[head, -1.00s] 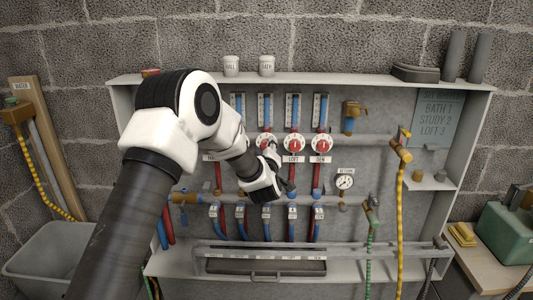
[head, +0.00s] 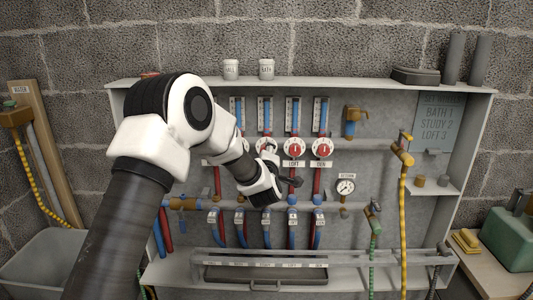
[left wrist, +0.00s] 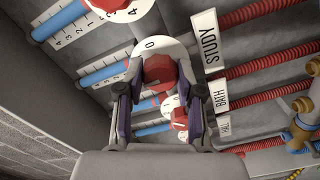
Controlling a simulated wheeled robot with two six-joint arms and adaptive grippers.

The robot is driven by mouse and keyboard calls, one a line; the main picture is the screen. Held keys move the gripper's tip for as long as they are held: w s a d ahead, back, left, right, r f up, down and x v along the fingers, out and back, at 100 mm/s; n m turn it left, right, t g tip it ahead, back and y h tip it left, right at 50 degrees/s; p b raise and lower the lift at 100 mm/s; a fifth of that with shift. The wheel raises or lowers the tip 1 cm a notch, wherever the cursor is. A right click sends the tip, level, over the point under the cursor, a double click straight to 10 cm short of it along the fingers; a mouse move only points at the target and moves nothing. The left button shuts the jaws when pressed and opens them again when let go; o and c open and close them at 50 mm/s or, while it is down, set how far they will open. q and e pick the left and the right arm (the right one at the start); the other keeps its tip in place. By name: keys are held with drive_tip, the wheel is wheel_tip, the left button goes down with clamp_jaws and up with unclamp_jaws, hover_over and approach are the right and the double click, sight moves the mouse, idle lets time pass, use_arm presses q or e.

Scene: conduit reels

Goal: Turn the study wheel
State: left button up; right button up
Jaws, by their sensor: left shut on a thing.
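The study wheel (left wrist: 158,72) is a red knob on a white dial, beside its STUDY label (left wrist: 206,40) in the left wrist view. A 0 shows on the dial at its top edge. My left gripper (left wrist: 158,92) is shut on the red knob, one finger on each side. My right gripper is not in view.
The loft wheel (head: 294,147) and den wheel (head: 321,147) sit close to the right; the bath wheel (left wrist: 180,118) is also near. Blue gauges (head: 292,112) stand above. A pressure gauge (head: 346,187) and yellow hose (head: 402,220) are farther right.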

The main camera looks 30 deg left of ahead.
use_arm(q)
drive_tip(key=o, duration=1.1)
drive_tip(key=shift+o, duration=0.2)
drive_tip(key=v, duration=1.2)
drive_tip(key=shift+f, duration=0.1)
